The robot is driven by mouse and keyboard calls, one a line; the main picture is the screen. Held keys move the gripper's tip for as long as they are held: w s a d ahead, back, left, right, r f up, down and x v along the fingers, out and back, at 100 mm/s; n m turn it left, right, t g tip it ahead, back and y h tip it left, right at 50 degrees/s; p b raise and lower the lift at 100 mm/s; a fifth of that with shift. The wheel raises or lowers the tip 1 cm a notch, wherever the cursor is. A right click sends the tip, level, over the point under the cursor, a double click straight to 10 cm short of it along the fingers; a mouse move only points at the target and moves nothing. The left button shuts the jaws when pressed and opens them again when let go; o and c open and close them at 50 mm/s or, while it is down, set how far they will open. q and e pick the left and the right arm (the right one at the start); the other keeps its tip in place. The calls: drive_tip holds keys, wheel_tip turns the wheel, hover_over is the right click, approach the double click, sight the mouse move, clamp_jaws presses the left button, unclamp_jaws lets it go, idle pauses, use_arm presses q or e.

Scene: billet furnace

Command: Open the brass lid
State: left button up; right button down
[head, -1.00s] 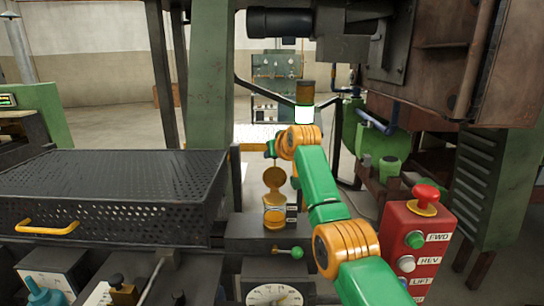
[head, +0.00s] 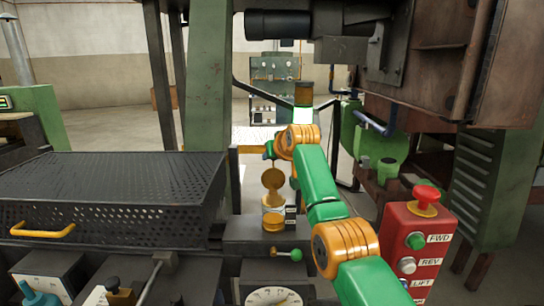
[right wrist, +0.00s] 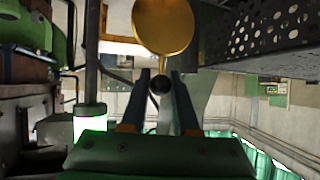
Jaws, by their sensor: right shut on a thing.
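The brass lid (head: 273,182) stands raised, tilted up on edge above a small round pot (head: 273,216) with a brass rim. The lid also shows in the right wrist view (right wrist: 163,25) as a round brass disc with a thin stem down to a dark ball knob (right wrist: 159,85). My right gripper (right wrist: 160,76) is shut on this knob, which sits between its two fingers. In the head view my right arm covers most of that gripper. My left gripper is in neither view.
A perforated dark box (head: 110,190) with a yellow handle lies left of the pot. A red button box (head: 412,240) stands to the right. A small lever with a green knob (head: 296,255) sticks out below the pot. A lit lamp (head: 304,112) stands behind.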

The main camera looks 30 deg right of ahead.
drive_tip(key=shift+f, duration=0.4)
idle(0.3)
drive_tip(key=c, duration=0.7)
unclamp_jaws()
drive_tip(key=shift+o, duration=0.2)
drive_tip(key=shift+w+d, duration=0.1)
drive_tip(key=shift+d, duration=0.15)
drive_tip(key=b+v, duration=0.5)
drive_tip(key=v, duration=0.2)
drive_tip(key=shift+b, duration=0.4)
